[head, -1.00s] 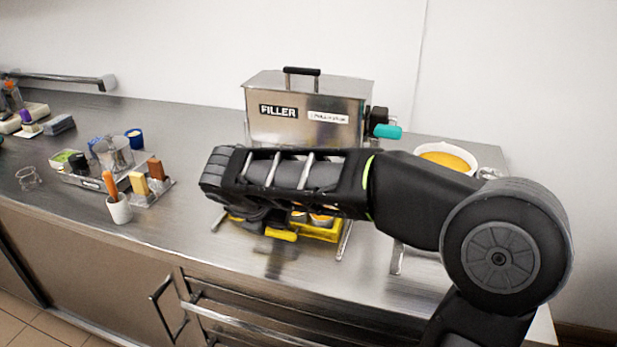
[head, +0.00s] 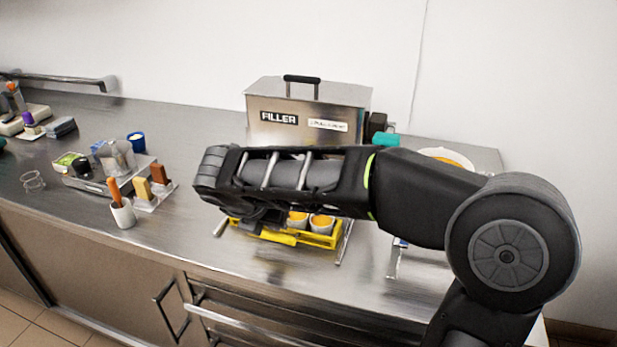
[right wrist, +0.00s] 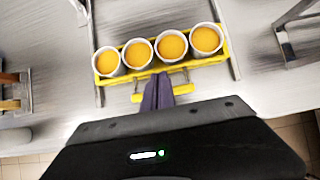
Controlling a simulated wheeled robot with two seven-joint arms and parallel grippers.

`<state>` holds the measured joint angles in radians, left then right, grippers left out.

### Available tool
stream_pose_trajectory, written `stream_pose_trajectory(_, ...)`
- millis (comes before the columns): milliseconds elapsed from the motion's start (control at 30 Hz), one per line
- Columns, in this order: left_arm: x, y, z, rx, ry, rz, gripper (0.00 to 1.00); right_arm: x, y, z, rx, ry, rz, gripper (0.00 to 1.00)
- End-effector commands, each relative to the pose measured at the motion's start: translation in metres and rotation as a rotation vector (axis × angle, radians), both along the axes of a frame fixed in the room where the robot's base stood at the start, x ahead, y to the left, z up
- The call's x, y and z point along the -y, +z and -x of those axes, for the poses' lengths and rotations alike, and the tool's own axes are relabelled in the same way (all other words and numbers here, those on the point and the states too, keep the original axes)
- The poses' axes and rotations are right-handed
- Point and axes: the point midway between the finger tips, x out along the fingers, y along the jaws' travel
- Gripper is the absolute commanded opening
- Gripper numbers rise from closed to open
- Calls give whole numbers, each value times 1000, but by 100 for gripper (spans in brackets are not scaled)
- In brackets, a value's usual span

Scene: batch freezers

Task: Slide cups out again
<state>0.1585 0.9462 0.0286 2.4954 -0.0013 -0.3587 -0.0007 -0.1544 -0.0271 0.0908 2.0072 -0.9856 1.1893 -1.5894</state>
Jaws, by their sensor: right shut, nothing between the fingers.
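Several white cups with orange filling stand in a row in a yellow carrier (right wrist: 218,60) in the right wrist view. In the head view, two of the cups (head: 322,222) and part of the carrier (head: 330,240) show below my right forearm, in front of the filler (head: 300,118). The carrier has a yellow handle bar (right wrist: 148,98) on its near side. My right gripper (right wrist: 158,78) is shut and empty, its fingertips at the handle bar, overlapping it in the picture; contact cannot be told. The forearm hides the gripper in the head view. My left gripper is not in view.
Metal rails (right wrist: 96,60) flank the carrier. A white tub with orange contents (head: 447,158) stands to the right, partly behind my arm. Left are a white tool cup (head: 123,214) and a small metal tray with containers. Bare counter lies in front of the carrier.

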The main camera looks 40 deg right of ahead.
Motion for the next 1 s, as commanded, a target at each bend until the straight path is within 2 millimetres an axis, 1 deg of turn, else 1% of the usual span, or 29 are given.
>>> stream_pose_trajectory(33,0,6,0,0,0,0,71,-2,7,1,0,1,0,0)
stream_pose_trajectory(100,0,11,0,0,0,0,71,-4,12,3,0,1,0,0)
stream_pose_trajectory(300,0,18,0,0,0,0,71,-9,21,6,1,0,1,0)
stream_pose_trajectory(1000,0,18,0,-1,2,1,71,-10,20,7,0,0,0,0)
